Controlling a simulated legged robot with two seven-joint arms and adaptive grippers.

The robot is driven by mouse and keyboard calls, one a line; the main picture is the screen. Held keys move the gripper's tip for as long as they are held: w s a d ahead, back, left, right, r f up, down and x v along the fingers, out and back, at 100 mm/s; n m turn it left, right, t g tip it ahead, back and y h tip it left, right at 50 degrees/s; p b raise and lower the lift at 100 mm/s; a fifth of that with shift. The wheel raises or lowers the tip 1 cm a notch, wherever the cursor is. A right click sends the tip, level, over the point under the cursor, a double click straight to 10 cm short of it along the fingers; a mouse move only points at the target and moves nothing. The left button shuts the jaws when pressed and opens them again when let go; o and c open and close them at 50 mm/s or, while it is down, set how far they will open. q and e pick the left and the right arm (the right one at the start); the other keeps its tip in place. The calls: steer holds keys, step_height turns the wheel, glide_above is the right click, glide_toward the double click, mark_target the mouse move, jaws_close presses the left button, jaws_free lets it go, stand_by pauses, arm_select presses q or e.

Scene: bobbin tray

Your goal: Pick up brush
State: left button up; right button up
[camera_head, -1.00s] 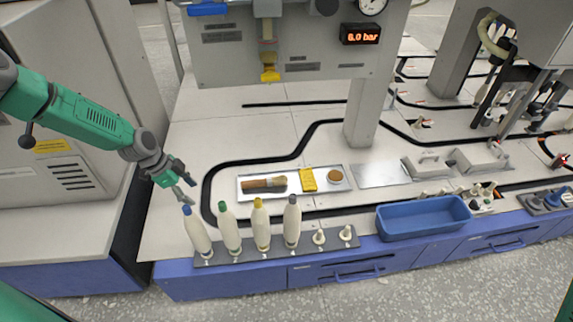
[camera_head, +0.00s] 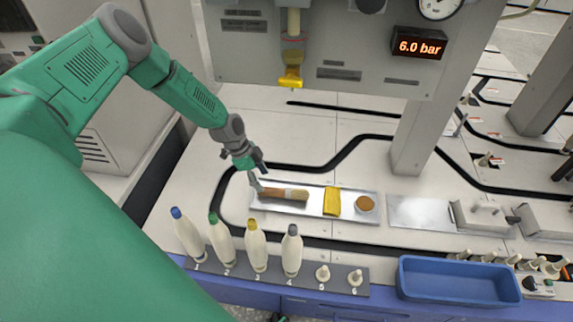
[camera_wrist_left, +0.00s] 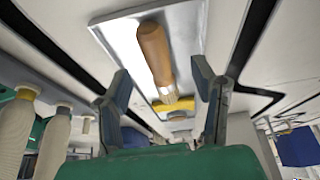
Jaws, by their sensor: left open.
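The brush (camera_head: 285,194) lies on a shiny metal tray (camera_head: 300,208) on the worktop. It has a brown wooden handle and pale bristles. In the left wrist view the brush (camera_wrist_left: 155,58) shows between the two fingers, apart from both. My left gripper (camera_head: 257,186) is at the tray's left end, beside the brush's left end. It also shows in the left wrist view (camera_wrist_left: 162,100), with its fingers wide apart and nothing between them in contact. My right gripper is not in view.
A yellow block (camera_head: 332,201) and a round brown-topped item (camera_head: 365,204) share the tray. Several capped bobbins (camera_head: 255,246) stand in a row in front. A blue bin (camera_head: 455,280) is at the front right. A grey post (camera_head: 415,140) rises behind.

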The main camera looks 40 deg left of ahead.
mark_target(268, 189)
arm_select(q)
steer(key=shift+w+d+f, duration=0.1)
steer(key=shift+d+f, duration=0.25)
steer(key=shift+d, duration=0.1)
steer(key=shift+d+f+b, duration=0.1)
steer(key=shift+f+b, duration=0.2)
steer(key=b+x, duration=0.1)
steer(key=x, duration=0.1)
steer(key=b+x, duration=0.1)
steer(key=x, duration=0.1)
steer(key=shift+f, duration=0.4)
steer(key=shift+r, duration=0.15)
steer(key=shift+d, duration=0.1)
steer(key=shift+c, duration=0.8)
jaws_close()
